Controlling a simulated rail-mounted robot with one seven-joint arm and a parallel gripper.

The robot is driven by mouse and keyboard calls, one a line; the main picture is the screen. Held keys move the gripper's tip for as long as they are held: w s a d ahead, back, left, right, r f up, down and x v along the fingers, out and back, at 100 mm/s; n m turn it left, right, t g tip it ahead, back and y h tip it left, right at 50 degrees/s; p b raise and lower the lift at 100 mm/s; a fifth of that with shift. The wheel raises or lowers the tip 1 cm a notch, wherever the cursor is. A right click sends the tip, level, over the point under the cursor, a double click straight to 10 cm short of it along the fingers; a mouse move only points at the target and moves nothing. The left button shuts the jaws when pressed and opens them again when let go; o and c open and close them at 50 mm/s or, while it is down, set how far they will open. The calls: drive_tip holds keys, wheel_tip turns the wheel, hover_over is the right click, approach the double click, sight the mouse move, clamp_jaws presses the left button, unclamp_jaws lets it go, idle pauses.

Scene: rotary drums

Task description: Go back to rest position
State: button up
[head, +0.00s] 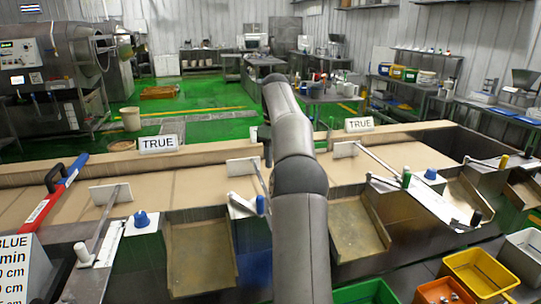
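My grey arm (300,185) rises from the bottom middle of the head view and reaches up over the conveyor. Its upper end is near the picture's centre top. A small dark part (266,145) shows just left of the arm and may be my gripper, but the fingers cannot be made out. I see nothing held, though the far side of the arm is hidden.
A tan conveyor (70,207) crosses the view, with white paddles and TRUE signs (158,143). Metal chutes (200,258) face me. Yellow (480,272) and orange bins (442,292) stand bottom right. A red-blue tool (55,194) lies left. Green floor lies behind.

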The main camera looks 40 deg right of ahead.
drive_tip(key=s+a, duration=0.3)
drive_tip(key=a, duration=2)
drive_tip(key=s+a+f, duration=0.4)
drive_tip(key=s+a, duration=0.1)
drive_tip(key=s, duration=0.3)
drive_tip(key=s+a+f+m, duration=0.1)
drive_tip(key=s+a+f, duration=0.4)
drive_tip(key=s, duration=0.3)
drive_tip(key=s+a+f+t, duration=0.1)
drive_tip(key=s+a+f, duration=0.3)
drive_tip(key=s+a, duration=0.3)
drive_tip(key=shift+s+f+m, duration=0.4)
drive_tip(key=shift+s, duration=0.5)
